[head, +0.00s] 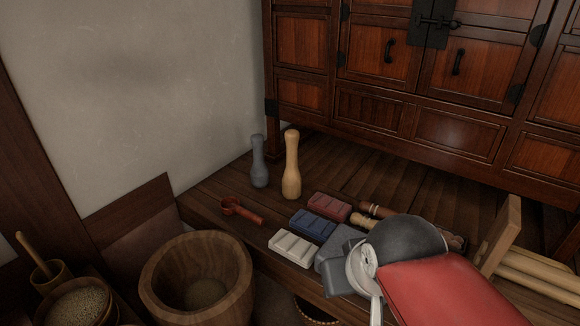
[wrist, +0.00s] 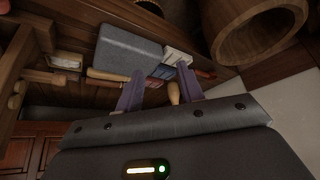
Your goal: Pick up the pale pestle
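A red scoop (head: 242,212), a white block (head: 293,248), a blue block (head: 312,224) and a red block (head: 329,206) lie in front of the pestles. A large grey block (wrist: 128,48) is near my gripper. A wooden mortar (head: 160,280) stands lower left. The cabinet (head: 372,110) bounds the back.

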